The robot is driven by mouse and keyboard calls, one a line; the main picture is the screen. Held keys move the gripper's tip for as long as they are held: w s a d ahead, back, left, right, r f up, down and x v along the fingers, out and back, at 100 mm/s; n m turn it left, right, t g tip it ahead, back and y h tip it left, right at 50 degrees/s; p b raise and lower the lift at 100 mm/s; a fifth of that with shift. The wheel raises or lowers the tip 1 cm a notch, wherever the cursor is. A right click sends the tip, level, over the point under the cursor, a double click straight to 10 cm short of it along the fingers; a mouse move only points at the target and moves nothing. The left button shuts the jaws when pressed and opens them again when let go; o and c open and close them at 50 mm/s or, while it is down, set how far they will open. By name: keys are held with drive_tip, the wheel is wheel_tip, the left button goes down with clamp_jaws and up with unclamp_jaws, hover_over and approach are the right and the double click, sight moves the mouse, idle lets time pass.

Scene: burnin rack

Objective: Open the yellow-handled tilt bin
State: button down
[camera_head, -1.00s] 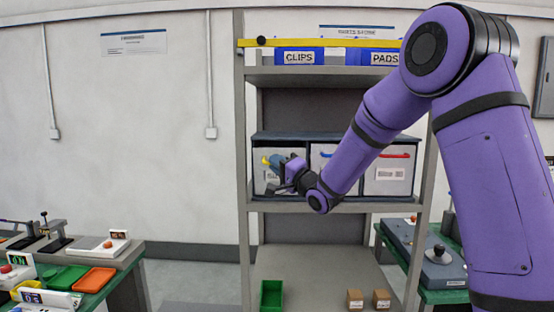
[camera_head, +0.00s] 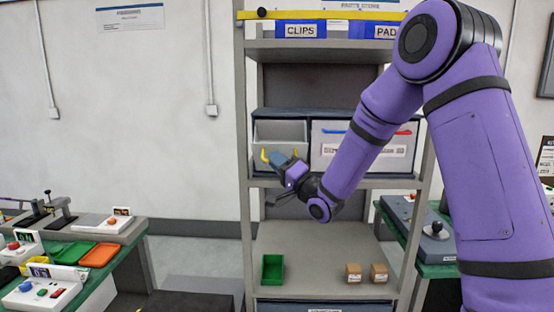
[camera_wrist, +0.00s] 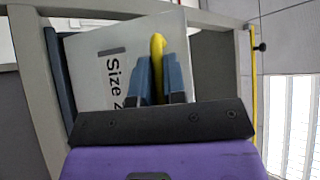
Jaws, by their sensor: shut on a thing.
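The yellow-handled tilt bin (camera_head: 281,133) is the left one in the dark bin unit on the rack's middle shelf. Its front leans outward, and its open top shows above the front. My gripper (camera_head: 273,158) is at this front, its blue fingers shut on the yellow handle (camera_head: 264,155). In the wrist view the gripper (camera_wrist: 159,82) has a finger on each side of the yellow handle (camera_wrist: 157,45). The pale bin front (camera_wrist: 105,65) there bears a partly covered "Size" label. My gripper hides part of the bin front in the head view.
Right of it are a blue-handled bin (camera_head: 332,139) and a red-handled bin (camera_head: 402,140), partly behind my arm. A green tray (camera_head: 272,268) and two small boxes (camera_head: 354,272) stand on the shelf below. A rack post (camera_head: 243,190) is close on the left.

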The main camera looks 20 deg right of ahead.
drive_tip(key=shift+f, duration=0.1)
drive_tip(key=c, duration=1.2)
unclamp_jaws()
drive_tip(key=v, duration=1)
drive_tip(key=shift+s+d+f, duration=0.15)
drive_tip(key=shift+s+d, duration=0.05)
drive_tip(key=shift+s, duration=0.1)
